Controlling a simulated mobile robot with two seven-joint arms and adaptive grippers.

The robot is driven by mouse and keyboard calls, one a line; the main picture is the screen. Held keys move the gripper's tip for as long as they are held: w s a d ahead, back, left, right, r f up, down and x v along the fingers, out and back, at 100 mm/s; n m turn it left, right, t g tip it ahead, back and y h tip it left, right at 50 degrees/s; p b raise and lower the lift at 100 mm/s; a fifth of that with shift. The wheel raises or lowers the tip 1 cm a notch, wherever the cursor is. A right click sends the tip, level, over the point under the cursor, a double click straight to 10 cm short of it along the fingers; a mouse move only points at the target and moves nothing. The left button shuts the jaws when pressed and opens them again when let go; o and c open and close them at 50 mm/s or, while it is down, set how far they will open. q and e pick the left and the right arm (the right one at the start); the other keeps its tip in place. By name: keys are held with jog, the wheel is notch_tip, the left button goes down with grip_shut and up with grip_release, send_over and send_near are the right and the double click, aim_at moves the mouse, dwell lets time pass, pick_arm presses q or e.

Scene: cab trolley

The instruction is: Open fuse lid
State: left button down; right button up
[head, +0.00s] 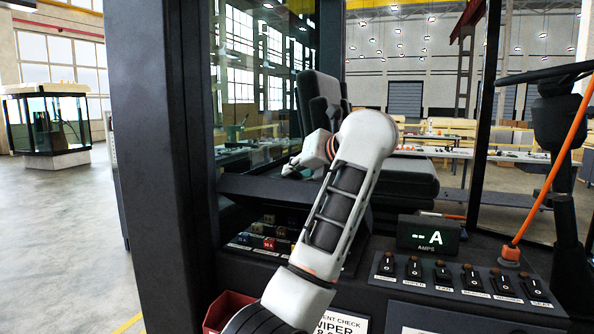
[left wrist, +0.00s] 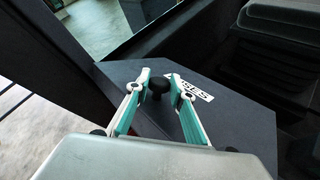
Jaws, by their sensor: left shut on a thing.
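The fuse lid (head: 262,188) is a dark panel at the left of the cab console. It stands raised, with several coloured fuses (head: 269,243) showing below it. In the left wrist view the lid (left wrist: 232,122) has a white label reading FUSES, partly covered, and a black knob (left wrist: 158,85). My left gripper (left wrist: 160,80) is shut on this knob, a finger on either side. In the head view the left gripper (head: 290,170) is at the lid, partly hidden by my own arm, and the knob cannot be made out.
An amps display (head: 429,235) reads "-- A" right of my arm. A red bin (head: 228,312) is at the lower front. A dark cab post (head: 160,160) stands close on the left.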

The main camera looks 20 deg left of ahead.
pick_arm(q)
jog(key=c, duration=1.7)
grip_release()
notch_tip(320, 180, up, 10)
jog(key=shift+d, duration=0.1)
